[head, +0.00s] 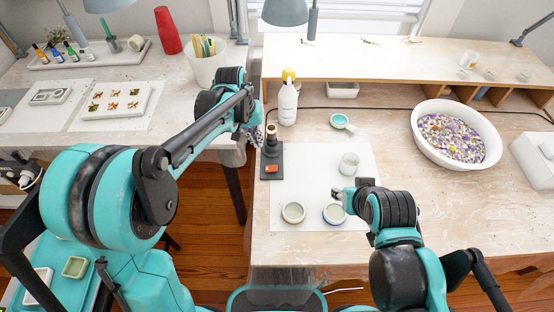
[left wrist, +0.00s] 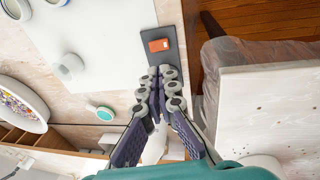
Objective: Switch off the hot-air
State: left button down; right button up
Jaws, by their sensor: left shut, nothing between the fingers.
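An orange-red switch (head: 271,169) sits on the front of the base. The switch also shows in the left wrist view (left wrist: 158,45). My left gripper (head: 258,137) is shut and empty, just left of the tool in the head view. In the left wrist view my left gripper (left wrist: 165,73) has its fingertips over the near end of the base, apart from the switch in the picture. My right gripper (head: 339,193) is beside a small cup; its finger opening is unclear.
Two cups (head: 293,212) (head: 334,213) and a clear cup (head: 348,163) stand on a white sheet (head: 310,165). A spray bottle (head: 288,102) stands behind the tool. A bowl of chips (head: 415,140) is at right. A gap separates the two tables.

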aim_at(277, 168)
pick_arm(q)
jog(key=shift+g, duration=0.6)
jog(key=w+d+f+p, duration=0.1)
jog(key=w+d+f, duration=0.1)
jog(key=d+f, duration=0.1)
jog(key=shift+w, duration=0.4)
jog(key=d+f+b, duration=0.1)
jog(key=f, duration=0.3)
jog(key=f+b, duration=0.2)
jog(key=f, duration=0.3)
jog(key=d+f+b, duration=0.1)
jog(key=f+b, duration=0.1)
jog(key=f, duration=0.2)
jog(key=shift+d+f, duration=0.3)
jog(key=shift+d, duration=0.05)
jog(key=shift+f, duration=0.1)
